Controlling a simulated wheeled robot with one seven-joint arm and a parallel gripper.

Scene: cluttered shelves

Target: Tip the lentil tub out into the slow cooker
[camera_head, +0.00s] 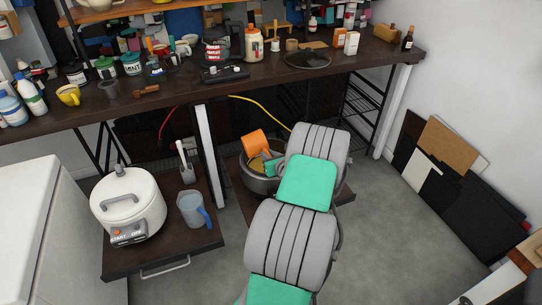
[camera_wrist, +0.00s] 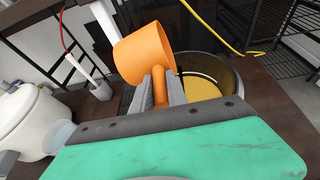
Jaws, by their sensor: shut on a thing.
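An orange tub (camera_head: 253,144) with a handle is held tilted over the left side of a round grey pot (camera_head: 259,186). The tub shows large in the wrist view (camera_wrist: 141,53), where my gripper (camera_wrist: 160,88) is shut on its handle. The inside of the tub is hidden. The pot holds a yellow-brown mass, seen better in the wrist view (camera_wrist: 203,84); my gripper and arm cover part of the pot. A white lidded cooker (camera_head: 128,206) with START and OFF marks stands to the left, its lid on. I cannot tell which vessel the task calls the slow cooker.
A clear jug with a blue handle (camera_head: 194,210) and a grey utensil holder (camera_head: 187,173) stand beside the white cooker. A pale table leg (camera_head: 211,155) rises between the two low stands. The worktop above (camera_head: 180,89) is cluttered.

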